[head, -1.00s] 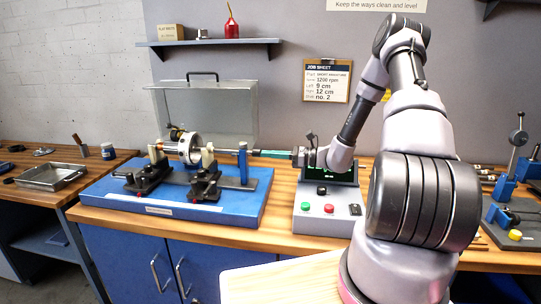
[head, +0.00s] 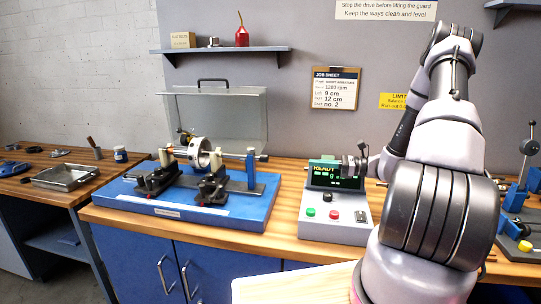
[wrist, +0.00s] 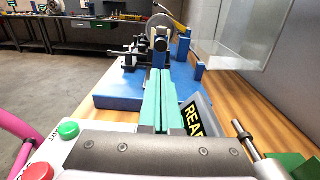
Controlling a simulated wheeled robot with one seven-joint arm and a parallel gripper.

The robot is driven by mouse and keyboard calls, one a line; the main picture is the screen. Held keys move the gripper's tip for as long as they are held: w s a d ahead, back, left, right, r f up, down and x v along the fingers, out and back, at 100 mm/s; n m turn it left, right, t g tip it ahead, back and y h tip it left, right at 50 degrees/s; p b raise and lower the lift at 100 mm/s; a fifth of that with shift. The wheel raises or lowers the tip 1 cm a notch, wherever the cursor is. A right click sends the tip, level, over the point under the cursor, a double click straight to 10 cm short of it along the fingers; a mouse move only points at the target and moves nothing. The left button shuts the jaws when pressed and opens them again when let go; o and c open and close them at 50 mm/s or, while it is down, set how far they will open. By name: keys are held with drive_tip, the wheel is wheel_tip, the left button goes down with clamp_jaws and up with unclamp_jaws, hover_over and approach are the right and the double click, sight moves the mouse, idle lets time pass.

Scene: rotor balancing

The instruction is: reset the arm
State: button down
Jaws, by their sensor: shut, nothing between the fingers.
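My gripper (wrist: 160,78) is shut and empty. Its two teal fingers lie together in the wrist view and point toward the balancing machine's blue base. In the head view my arm stands at the right and its wrist reaches left, beside the control box (head: 334,231). The fingers are hard to make out there against the box's screen, which shows READY in part. The balancing machine (head: 150,208) stands left of the box, with a silver rotor (head: 199,153) on its shaft between black supports. It also shows beyond my fingers in the wrist view (wrist: 118,101).
The clear guard (head: 238,108) stands raised behind the machine. A metal tray (head: 66,177) lies on the left bench. A job sheet (head: 335,88) hangs on the wall. A blue stand (head: 515,198) is at the right. Bare bench shows between machine and box.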

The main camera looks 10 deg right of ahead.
drive_tip(key=s+a+r+n+g+h, duration=0.7)
drive_tip(key=s+r+n, duration=0.35)
drive_tip(key=r, duration=0.25)
drive_tip(key=s+d+r+n+t+h, duration=0.1)
drive_tip(key=s+r+n+t+h, duration=0.6)
drive_tip(key=s+r, duration=0.6)
wheel_tip(320, 180, up, 2)
drive_tip(key=shift+s+d+r+n+h, duration=0.1)
drive_tip(key=shift+s+d+n+h, duration=0.2)
drive_tip(key=shift+s+n, duration=0.05)
idle(1.2)
